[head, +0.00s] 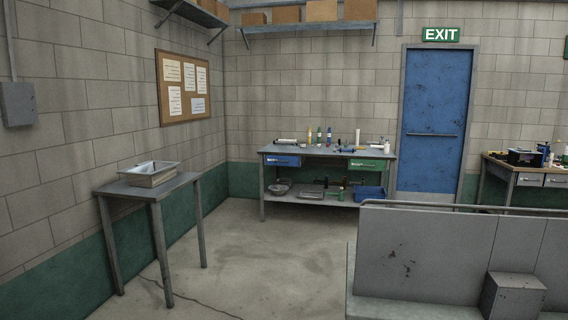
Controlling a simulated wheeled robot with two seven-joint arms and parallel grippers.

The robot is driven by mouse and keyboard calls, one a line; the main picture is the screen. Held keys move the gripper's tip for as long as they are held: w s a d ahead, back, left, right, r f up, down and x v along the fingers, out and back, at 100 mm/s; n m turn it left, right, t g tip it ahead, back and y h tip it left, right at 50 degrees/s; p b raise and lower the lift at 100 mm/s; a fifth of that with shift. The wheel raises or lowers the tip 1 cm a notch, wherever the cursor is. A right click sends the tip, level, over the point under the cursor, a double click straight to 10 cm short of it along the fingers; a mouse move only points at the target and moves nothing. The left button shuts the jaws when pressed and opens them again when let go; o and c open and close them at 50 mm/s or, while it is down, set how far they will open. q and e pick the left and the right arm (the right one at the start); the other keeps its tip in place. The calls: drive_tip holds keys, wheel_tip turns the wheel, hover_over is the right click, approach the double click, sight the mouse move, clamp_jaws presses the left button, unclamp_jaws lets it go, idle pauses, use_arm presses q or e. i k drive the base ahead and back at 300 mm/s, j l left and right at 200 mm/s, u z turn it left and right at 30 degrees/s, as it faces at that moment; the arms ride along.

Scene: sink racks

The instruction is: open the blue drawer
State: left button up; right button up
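The blue drawer (282,160) is a small box front under the left end of the workbench top (325,153) at the far wall. It looks flush with the bench, and is too small here to see its handle clearly. A green drawer (368,164) sits under the right end of the same bench. Neither of my grippers shows in the head view, and the bench is well away across the room.
A grey side table (115,188) with a metal basin (150,174) stands at the left wall. A grey partition (425,250) with a rail and a box (512,296) block the right foreground. Open concrete floor (265,250) lies before the bench. A blue bin (369,193) is on its lower shelf.

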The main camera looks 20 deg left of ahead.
sight(271, 159)
drive_tip(key=i+j+u, duration=0.4)
drive_tip(key=j, duration=0.2)
drive_tip(key=i+j+u, duration=0.4)
drive_tip(key=i, duration=0.2)
drive_tip(key=i+j+u, duration=0.3)
drive_tip(key=i+u, duration=0.15)
drive_tip(key=i, duration=0.15)
drive_tip(key=i+z, duration=0.35)
drive_tip(key=i, duration=0.35)
drive_tip(key=i+j+z, duration=0.1)
drive_tip(key=i+z, duration=0.25)
drive_tip(key=i, duration=0.3)
drive_tip(key=i+u, duration=0.1)
drive_tip(key=i, duration=0.5)
drive_tip(key=i+l+u, duration=0.1)
drive_tip(key=i, duration=0.45)
drive_tip(key=i+l+u, duration=0.1)
drive_tip(key=i, duration=0.5)
drive_tip(key=i+l+u, duration=0.1)
drive_tip(key=i, duration=0.45)
